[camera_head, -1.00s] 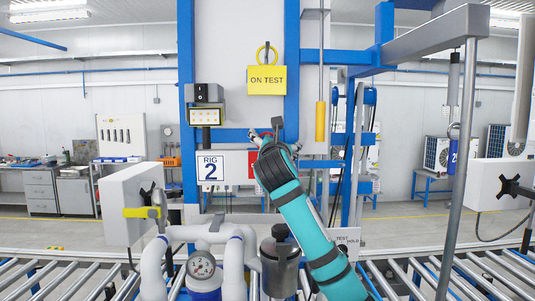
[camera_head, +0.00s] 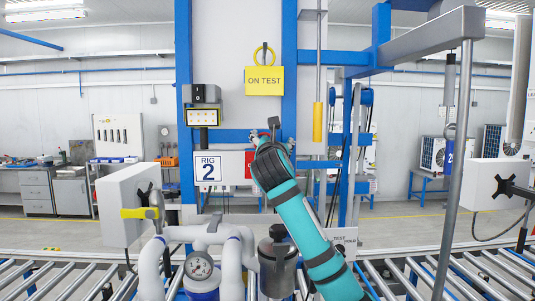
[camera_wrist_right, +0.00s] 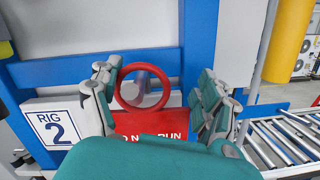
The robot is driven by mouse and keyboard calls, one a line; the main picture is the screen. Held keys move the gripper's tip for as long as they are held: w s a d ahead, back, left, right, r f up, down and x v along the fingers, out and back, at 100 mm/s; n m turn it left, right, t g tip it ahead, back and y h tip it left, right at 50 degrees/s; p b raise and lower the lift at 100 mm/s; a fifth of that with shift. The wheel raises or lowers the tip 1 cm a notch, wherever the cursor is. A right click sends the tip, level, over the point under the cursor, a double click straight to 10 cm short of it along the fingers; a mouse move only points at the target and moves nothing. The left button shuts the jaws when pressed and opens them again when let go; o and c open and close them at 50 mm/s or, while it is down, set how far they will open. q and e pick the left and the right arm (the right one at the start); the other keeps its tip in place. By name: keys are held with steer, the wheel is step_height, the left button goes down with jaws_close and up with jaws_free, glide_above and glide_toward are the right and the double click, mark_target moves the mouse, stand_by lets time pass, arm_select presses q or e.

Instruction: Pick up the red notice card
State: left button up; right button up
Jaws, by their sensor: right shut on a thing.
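The red notice card (camera_wrist_right: 155,124) hangs below a red ring in the right wrist view. Its lettering is partly hidden by my gripper. The ring is around a grey peg on the rig. My right gripper (camera_wrist_right: 160,95) has a finger on each side of the ring and is shut on the card. In the head view my right gripper (camera_head: 274,130) is in front of the rig panel, and only a red sliver of the card (camera_head: 248,165) shows left of my arm. My left gripper is not in view.
A white RIG 2 sign (camera_head: 208,169) is just left of the card. A yellow ON TEST card (camera_head: 264,81) hangs above. Roller conveyors (camera_head: 445,275) run along the front.

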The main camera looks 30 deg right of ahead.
steer(key=shift+r, duration=0.15)
steer(key=c, duration=0.3)
steer(key=shift+d+r+b, duration=0.1)
steer(key=shift+r+b, duration=0.25)
steer(key=shift+b, duration=0.2)
steer(key=b+v, duration=0.1)
steer(key=v, duration=0.1)
steer(key=b+v, duration=0.2)
steer(key=v, duration=0.1)
steer(key=r+b+v, duration=0.1)
steer(key=v, duration=0.2)
steer(key=shift+w+a, duration=0.15)
steer(key=shift+a, duration=0.2)
jaws_close()
steer(key=r+b+v, duration=0.1)
steer(key=b+v, duration=0.2)
steer(key=v, duration=0.6)
steer(key=shift+s+r+b, duration=0.3)
steer(key=shift+s, duration=0.25)
steer(key=shift+c, duration=1.6)
jaws_free()
steer(key=shift+s, duration=0.1)
steer(key=o, duration=1.6)
steer(key=shift+c, duration=0.2)
